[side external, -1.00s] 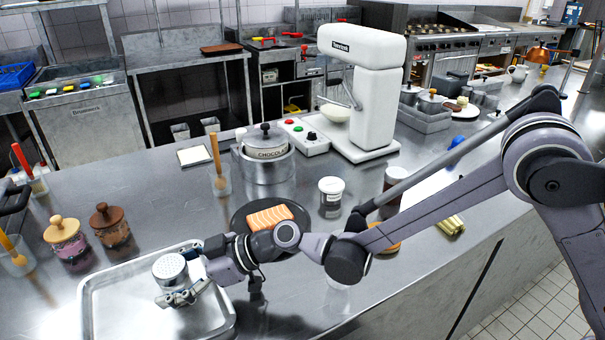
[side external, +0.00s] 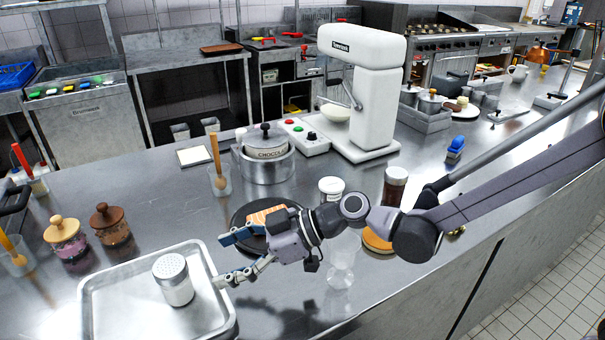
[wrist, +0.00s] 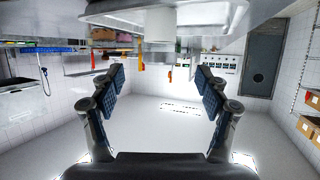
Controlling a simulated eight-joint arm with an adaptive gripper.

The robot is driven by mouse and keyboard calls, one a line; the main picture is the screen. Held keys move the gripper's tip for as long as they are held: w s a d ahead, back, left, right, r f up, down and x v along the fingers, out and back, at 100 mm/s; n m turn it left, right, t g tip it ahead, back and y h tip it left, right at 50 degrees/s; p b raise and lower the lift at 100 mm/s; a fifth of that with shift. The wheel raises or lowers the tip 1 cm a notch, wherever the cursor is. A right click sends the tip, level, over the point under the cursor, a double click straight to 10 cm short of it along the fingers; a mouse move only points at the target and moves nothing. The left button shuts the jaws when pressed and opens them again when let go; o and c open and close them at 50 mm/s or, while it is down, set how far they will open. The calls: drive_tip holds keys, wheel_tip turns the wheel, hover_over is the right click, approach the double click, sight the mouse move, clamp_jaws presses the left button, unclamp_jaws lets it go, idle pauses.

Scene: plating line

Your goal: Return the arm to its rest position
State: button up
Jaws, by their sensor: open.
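My gripper (side external: 236,258) is open and empty in the side external view, above the counter just right of the metal tray (side external: 100,290). In the wrist view its two blue-padded fingers (wrist: 162,95) stand wide apart with nothing between them. A metal shaker (side external: 177,283) with a perforated top stands upright in the tray, to the left of my gripper and apart from it. My arm reaches in from the right side of the picture.
A dark plate with salmon (side external: 266,214) lies behind my gripper, partly hidden by it. A clear glass (side external: 341,265) stands close to my wrist. A brown-filled jar (side external: 395,186), a white-lidded jar (side external: 331,188) and a pot (side external: 265,165) stand behind.

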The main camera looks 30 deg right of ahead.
drive_tip(key=shift+s+d+r, duration=0.15)
drive_tip(key=shift+d, duration=0.15)
